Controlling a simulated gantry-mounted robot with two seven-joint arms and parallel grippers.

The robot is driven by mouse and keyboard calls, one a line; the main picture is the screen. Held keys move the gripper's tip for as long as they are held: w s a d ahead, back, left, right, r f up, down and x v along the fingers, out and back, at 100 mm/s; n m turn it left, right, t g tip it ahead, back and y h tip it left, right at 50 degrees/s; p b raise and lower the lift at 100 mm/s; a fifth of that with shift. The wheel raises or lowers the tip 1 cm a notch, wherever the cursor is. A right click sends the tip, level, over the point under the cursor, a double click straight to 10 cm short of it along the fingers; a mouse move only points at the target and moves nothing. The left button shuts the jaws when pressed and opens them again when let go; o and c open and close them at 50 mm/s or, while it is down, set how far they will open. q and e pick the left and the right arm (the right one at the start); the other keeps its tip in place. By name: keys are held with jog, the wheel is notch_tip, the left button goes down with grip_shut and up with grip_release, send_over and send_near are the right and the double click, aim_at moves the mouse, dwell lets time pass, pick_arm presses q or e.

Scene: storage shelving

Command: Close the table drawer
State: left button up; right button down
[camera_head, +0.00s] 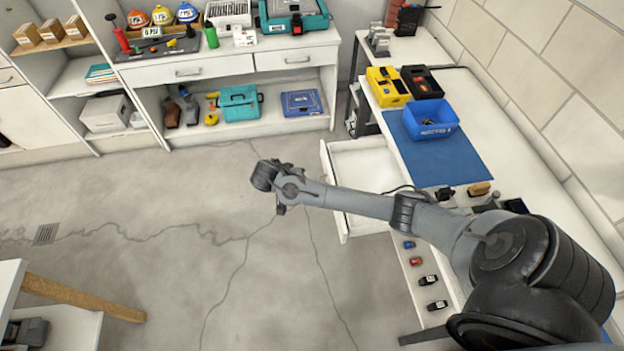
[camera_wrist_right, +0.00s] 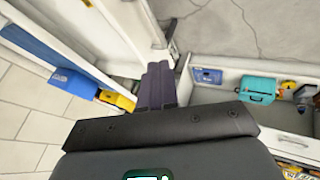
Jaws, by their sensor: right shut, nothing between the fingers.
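The white table drawer (camera_head: 365,165) is open, sticking out to the left from the table (camera_head: 510,145) in the head view. My right arm crosses over it, hiding part of its inside. My right gripper (camera_head: 281,208) is past the drawer's front panel (camera_head: 328,165), on the open floor side. In the right wrist view the dark fingers (camera_wrist_right: 157,85) are together and empty. The drawer's front panel and handle (camera_wrist_right: 172,35) appear just beyond the fingertips there; I cannot tell whether they touch. My left gripper is in neither view.
A blue bin (camera_head: 430,118) and a yellow case (camera_head: 387,88) stand on the table. Several small items lie on a lower ledge (camera_head: 425,265). Shelving with a teal toolbox (camera_head: 240,103) lines the back. The floor left of the drawer is clear.

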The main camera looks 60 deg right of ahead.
jog(key=s+d+f, duration=0.1)
jog(key=d+f, duration=0.1)
jog(key=s+d+f, duration=0.1)
jog(key=d+f, duration=0.2)
jog(key=s+d+f, duration=0.1)
jog(key=d+f, duration=0.1)
jog(key=shift+d+f, duration=0.3)
jog(key=shift+d, duration=0.1)
jog(key=shift+s+d, duration=0.25)
jog(key=shift+s, duration=0.1)
